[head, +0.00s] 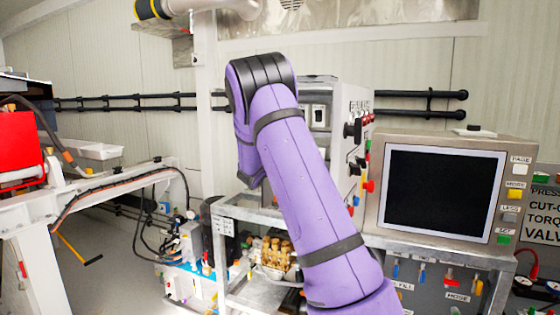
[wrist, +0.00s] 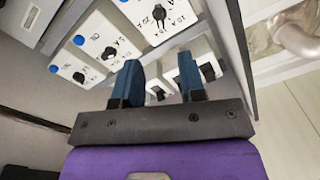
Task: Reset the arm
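My purple arm (head: 300,185) rises through the middle of the head view and bends at a black elbow near the top. My gripper is hidden behind the arm in that view. In the wrist view my gripper (wrist: 158,82) shows two dark blue fingers standing apart on a grey bar. Nothing is between the fingers. Behind them is a panel (wrist: 98,45) with white plates, black knobs and blue buttons. I cannot tell how far the fingertips are from it.
A grey monitor (head: 440,190) with buttons stands at the right. A control box (head: 345,130) with knobs is just right of my arm. A metal frame (head: 235,212) holds brass fittings low in the middle. A white bench (head: 30,225) with cables stands at the left.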

